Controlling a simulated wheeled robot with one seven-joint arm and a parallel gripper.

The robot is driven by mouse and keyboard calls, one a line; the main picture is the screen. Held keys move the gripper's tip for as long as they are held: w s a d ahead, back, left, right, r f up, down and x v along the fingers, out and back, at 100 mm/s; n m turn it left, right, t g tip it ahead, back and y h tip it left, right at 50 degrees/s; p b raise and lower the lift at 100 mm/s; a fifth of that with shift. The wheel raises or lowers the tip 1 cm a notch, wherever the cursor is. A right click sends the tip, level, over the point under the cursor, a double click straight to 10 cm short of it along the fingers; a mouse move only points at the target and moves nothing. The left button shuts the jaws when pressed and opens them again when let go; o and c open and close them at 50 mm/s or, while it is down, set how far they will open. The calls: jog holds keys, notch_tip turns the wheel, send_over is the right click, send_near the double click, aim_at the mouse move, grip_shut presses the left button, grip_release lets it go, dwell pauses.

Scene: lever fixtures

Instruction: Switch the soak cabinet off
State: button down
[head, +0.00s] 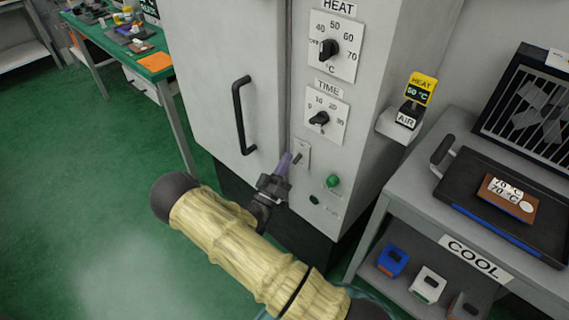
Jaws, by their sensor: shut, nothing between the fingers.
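The soak cabinet (222,80) is a tall grey cabinet with a black door handle (241,115). Its right-hand panel has a HEAT dial (328,50) and a TIME dial (319,118). Below them a small plate (303,151) carries a short dark switch lever (297,158). A green lamp or button (332,181) and a smaller dark green one (314,199) sit lower on the panel. My gripper (287,158) is shut and empty, its purple fingers just left of the lever. I cannot tell whether they touch it.
A grey shelf unit marked COOL (475,258) stands close on the right, with a black tray (455,190) on top. A green-topped bench (120,50) is at the back left. Open green floor lies left.

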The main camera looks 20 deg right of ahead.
jog(key=w+a+v, duration=0.1)
jog(key=v, duration=0.8)
jog(key=shift+a+r, duration=0.2)
jog(key=shift+a, duration=0.1)
jog(key=shift+w, duration=0.1)
jog(key=shift+d, duration=0.15)
